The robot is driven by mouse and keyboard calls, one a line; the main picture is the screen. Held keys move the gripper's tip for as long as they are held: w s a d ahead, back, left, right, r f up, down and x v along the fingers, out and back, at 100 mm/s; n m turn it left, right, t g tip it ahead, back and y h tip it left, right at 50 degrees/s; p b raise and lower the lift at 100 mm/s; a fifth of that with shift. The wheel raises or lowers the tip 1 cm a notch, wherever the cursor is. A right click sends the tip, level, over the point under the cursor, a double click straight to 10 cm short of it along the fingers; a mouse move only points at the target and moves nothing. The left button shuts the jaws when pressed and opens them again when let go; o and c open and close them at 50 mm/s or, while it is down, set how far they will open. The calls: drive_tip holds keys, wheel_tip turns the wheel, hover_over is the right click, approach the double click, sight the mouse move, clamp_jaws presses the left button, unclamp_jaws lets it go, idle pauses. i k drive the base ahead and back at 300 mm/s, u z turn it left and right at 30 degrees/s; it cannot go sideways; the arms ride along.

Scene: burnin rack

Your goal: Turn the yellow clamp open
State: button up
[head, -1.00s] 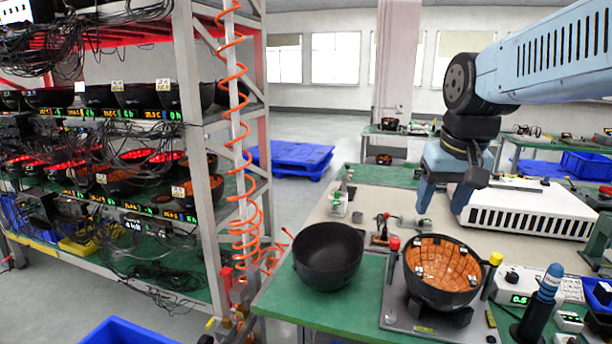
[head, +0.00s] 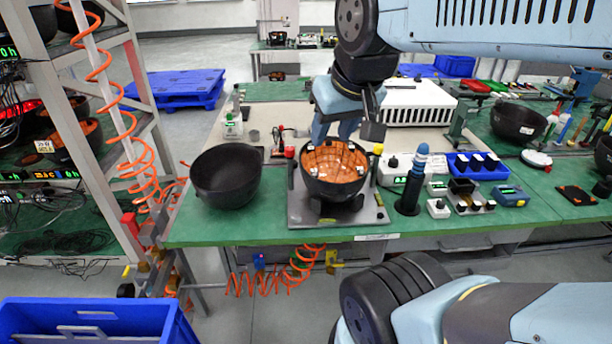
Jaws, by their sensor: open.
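The yellow clamp (head: 377,149) is a yellow knob on a dark post at the right of a black bowl with an orange segmented inside (head: 335,162). The bowl sits in a fixture on a grey plate (head: 372,217). A red-topped clamp (head: 290,152) stands at the bowl's left. My gripper (head: 346,136) is open and points down at the bowl's far side, overlapping its rim in the picture. Its right finger appears just left of and above the yellow knob. I cannot tell the depth gap, and no contact is clear.
An empty black bowl (head: 226,175) stands left of the fixture. A dark blue-topped cylinder (head: 412,182) and small instruments stand close on the right. A white slotted box (head: 418,102) lies behind. A rack with an orange coiled hose (head: 125,130) is at left.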

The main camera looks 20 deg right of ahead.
sight(377, 148)
drive_tip(key=z, duration=1.15)
drive_tip(key=i, duration=0.1)
drive_tip(key=u, duration=2.55)
drive_tip(key=k, duration=1.35)
drive_tip(key=z, duration=1.1)
drive_tip(key=i, duration=1)
drive_tip(key=u, duration=0.05)
